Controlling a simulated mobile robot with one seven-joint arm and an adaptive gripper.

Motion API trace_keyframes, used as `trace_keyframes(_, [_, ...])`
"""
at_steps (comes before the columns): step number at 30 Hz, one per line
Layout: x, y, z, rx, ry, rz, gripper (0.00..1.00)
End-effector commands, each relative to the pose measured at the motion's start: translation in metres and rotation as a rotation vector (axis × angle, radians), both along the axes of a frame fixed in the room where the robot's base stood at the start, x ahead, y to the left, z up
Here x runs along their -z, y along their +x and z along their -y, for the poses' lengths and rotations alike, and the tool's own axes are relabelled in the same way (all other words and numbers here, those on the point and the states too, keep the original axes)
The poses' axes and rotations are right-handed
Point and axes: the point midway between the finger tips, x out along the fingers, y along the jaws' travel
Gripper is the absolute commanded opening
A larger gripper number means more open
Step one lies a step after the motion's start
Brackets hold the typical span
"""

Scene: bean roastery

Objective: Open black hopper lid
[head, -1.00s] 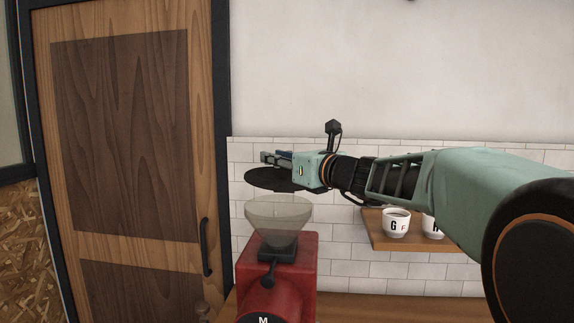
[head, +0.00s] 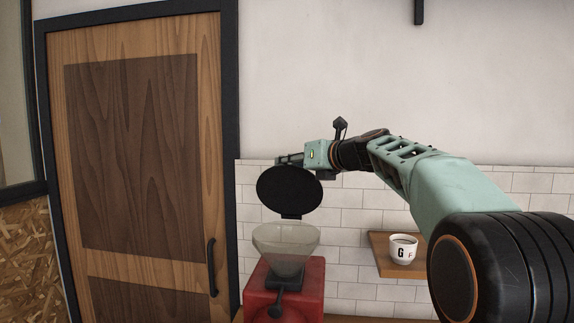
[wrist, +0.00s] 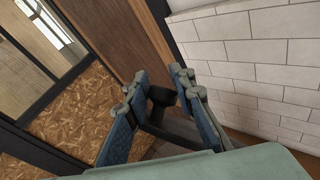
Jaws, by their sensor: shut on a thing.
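The black hopper lid (head: 290,188) stands tilted up steeply above the clear hopper (head: 285,240), its round face towards the head camera. Its lower edge meets a small dark piece at the hopper's back rim. The hopper sits open on the red grinder (head: 258,285). My gripper (head: 288,160) is at the lid's upper edge, its fingers partly hidden behind the lid. In the wrist view, the two blue-grey fingers of my gripper (wrist: 159,80) are around a dark knob-like part (wrist: 160,96), and I take it to be the lid's knob.
A wooden shelf (head: 385,262) on the tiled wall holds a white cup (head: 403,249), right of the grinder and below my arm. A wooden door (head: 140,150) with a black handle (head: 211,266) is on the left.

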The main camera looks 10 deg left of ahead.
Motion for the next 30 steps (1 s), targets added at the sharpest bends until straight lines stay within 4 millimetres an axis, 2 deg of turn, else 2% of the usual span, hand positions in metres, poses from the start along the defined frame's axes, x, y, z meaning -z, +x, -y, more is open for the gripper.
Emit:
trace_keyframes(1, [0.010, 0.008, 0.005, 0.009, -0.010, -0.028, 0.00])
trace_keyframes(9, [0.011, 0.017, 0.005, 0.008, -0.015, -0.093, 0.00])
trace_keyframes(29, [0.013, 0.020, 0.005, 0.007, -0.019, -0.120, 0.00])
trace_keyframes(30, [0.013, 0.020, 0.005, 0.006, -0.019, -0.119, 0.27])
